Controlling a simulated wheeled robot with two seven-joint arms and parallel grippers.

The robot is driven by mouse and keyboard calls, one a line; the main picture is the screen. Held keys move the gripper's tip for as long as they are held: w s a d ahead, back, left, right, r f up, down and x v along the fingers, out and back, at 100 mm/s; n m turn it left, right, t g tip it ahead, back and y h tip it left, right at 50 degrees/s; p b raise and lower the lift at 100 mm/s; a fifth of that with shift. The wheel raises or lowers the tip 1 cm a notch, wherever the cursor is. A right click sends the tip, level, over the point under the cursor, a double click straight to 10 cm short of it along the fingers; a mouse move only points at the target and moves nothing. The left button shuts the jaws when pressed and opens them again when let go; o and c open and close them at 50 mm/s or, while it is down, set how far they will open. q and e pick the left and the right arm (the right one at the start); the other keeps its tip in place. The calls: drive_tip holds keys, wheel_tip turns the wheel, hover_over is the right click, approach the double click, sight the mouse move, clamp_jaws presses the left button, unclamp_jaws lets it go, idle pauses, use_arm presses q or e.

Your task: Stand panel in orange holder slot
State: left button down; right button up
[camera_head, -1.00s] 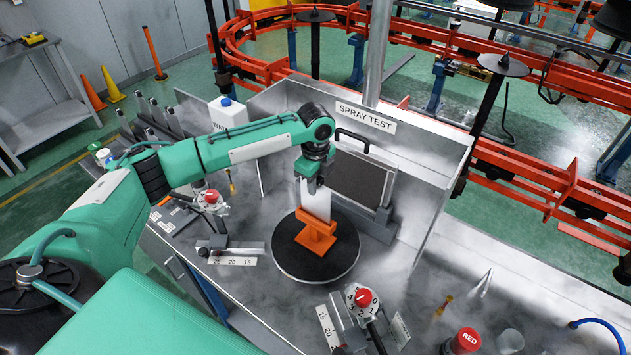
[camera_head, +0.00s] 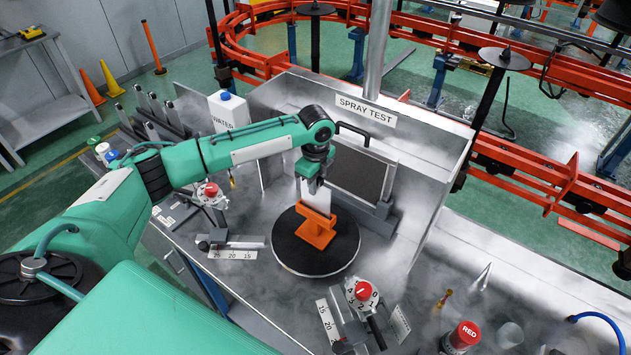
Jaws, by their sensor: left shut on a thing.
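A white panel (camera_head: 316,198) stands upright at the orange holder (camera_head: 316,231), which sits on the round black turntable (camera_head: 290,252). The panel's lower edge meets the holder's top; I cannot tell how deep it sits in the slot. My left gripper (camera_head: 314,184) points down from above and is shut on the panel's upper edge. Its fingers hide part of that edge. My right gripper is not in view.
A dark filter panel (camera_head: 359,172) with a black handle stands behind the turntable, before the SPRAY TEST wall (camera_head: 408,142). Red-knobbed devices stand at left (camera_head: 211,190) and front right (camera_head: 363,291). A RED cup (camera_head: 465,337) stands at the lower right.

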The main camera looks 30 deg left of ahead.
use_arm(q)
drive_tip(key=c, duration=1.3)
unclamp_jaws()
drive_tip(key=shift+f, duration=0.1)
wheel_tip(320, 180, up, 13)
drive_tip(key=b, duration=0.5)
drive_tip(key=shift+f, duration=0.1)
drive_tip(key=shift+r, duration=0.55)
